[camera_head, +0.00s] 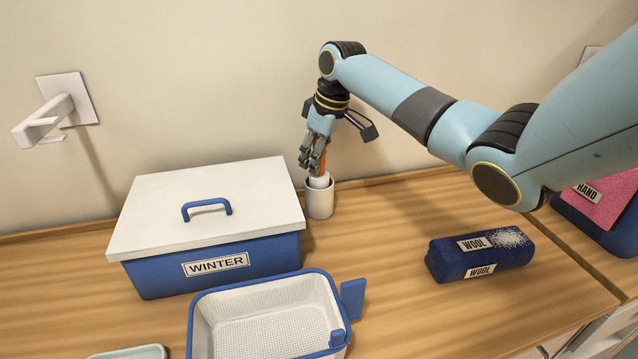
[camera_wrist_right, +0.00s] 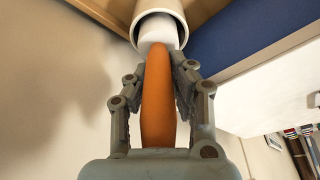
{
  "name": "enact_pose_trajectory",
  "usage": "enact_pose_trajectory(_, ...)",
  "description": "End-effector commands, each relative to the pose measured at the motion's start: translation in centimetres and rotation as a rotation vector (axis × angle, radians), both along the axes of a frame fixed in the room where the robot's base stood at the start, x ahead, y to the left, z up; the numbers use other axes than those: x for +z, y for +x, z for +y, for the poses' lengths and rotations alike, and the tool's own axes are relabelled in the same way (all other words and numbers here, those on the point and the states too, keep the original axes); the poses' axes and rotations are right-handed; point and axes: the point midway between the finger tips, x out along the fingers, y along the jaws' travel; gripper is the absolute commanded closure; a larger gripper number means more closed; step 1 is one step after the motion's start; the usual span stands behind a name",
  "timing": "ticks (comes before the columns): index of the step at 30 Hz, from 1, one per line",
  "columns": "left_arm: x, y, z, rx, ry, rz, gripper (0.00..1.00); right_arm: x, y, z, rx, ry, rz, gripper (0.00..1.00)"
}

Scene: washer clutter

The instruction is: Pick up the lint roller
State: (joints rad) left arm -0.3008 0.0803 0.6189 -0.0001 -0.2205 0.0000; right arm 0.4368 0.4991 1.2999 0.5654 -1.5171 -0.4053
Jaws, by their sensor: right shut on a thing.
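The lint roller has an orange handle (camera_wrist_right: 157,105) and a white roll (camera_wrist_right: 158,31). Its roll end sits down in a white cup (camera_head: 320,201) at the back of the counter, against the wall. In the head view the roller (camera_head: 321,163) stands about upright, with most of its handle hidden by my fingers. My right gripper (camera_head: 314,163) comes from above and is shut on the orange handle. In the right wrist view my right gripper (camera_wrist_right: 160,80) has a finger on each side of the handle, and the cup's rim (camera_wrist_right: 182,20) surrounds the roll. My left gripper is not in view.
A blue WINTER box (camera_head: 215,263) with a white lid (camera_head: 150,211) stands just left of the cup. A blue-rimmed basket (camera_head: 262,283) is in front. A dark blue WOOL pack (camera_head: 480,254) lies to the right. A wall hook (camera_head: 60,110) is at left.

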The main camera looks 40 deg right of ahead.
Motion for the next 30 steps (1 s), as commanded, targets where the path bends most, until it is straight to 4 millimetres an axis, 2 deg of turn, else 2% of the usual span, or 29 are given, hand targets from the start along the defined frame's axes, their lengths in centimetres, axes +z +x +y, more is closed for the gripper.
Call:
enact_pose_trajectory(8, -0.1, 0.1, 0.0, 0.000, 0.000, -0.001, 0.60, 0.8, 0.1, 0.0, 0.000, -0.001, -0.004, 1.00)
enact_pose_trajectory(21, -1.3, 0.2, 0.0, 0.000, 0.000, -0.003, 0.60, 8.9, 0.1, 0.0, 0.000, -0.001, -0.004, 1.00)
enact_pose_trajectory(25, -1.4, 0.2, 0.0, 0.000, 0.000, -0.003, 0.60, 9.9, 0.1, 0.0, 0.000, 0.001, -0.002, 1.00)
enact_pose_trajectory(30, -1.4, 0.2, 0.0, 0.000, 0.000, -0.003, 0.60, 10.1, 0.0, 0.0, 0.000, 0.000, -0.001, 1.00)
